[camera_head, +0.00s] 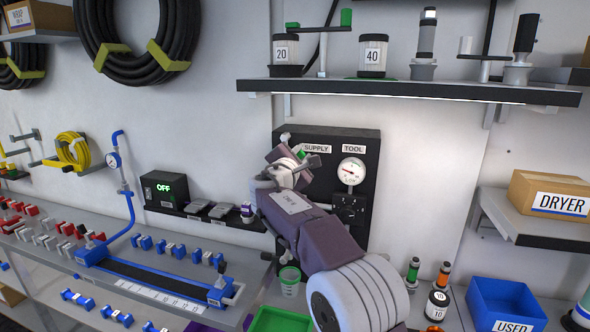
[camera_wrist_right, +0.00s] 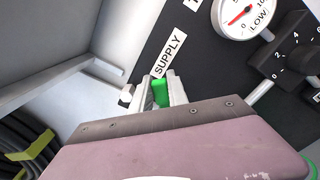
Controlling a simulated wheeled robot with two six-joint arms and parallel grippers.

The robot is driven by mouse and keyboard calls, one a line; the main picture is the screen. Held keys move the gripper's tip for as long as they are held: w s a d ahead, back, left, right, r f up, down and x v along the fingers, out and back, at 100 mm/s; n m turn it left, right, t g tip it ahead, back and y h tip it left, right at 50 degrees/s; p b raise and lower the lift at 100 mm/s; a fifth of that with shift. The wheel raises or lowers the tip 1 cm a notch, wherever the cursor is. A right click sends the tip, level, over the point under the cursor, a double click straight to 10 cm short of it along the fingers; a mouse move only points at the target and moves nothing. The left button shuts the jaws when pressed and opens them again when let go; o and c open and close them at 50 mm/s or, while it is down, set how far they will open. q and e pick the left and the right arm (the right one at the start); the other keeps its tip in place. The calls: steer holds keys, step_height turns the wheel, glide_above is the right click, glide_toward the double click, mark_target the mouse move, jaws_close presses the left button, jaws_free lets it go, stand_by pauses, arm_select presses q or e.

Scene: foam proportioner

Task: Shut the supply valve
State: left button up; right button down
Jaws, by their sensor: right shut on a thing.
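The black panel (camera_head: 365,215) on the wall carries a SUPPLY label (camera_head: 316,148) and a TOOL label (camera_head: 354,149). My right gripper (camera_head: 302,163) is at the panel's upper left, just below the SUPPLY label. In the right wrist view, my right gripper (camera_wrist_right: 162,92) is shut on the green handle of the supply valve (camera_wrist_right: 161,93), which sits between its two pale fingers. The rest of the valve is mostly hidden by the gripper. My left gripper is not in view.
A white gauge (camera_head: 352,171) and a black numbered dial (camera_head: 349,208) sit to the right on the panel. A shelf (camera_head: 410,92) with containers juts out above. A box reading OFF (camera_head: 165,189) stands at left; a blue bin (camera_head: 505,303) is at lower right.

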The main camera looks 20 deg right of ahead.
steer(key=shift+s+d+f+m+b, duration=0.25)
steer(key=shift+f+m+b, duration=0.65)
steer(key=shift+m+b, duration=0.7)
steer(key=shift+s+d+f+m+b, duration=0.1)
steer(key=shift+d+f+m+b, duration=0.2)
steer(key=shift+f+m+b, duration=1.2)
steer(key=shift+s+d+f+m+b, duration=0.3)
steer(key=shift+m+b, duration=0.9)
steer(key=shift+b, duration=0.9)
steer(key=shift+w, duration=0.15)
steer(key=c, duration=1.3)
jaws_free()
steer(key=b+v, duration=0.3)
steer(key=v, duration=0.6)
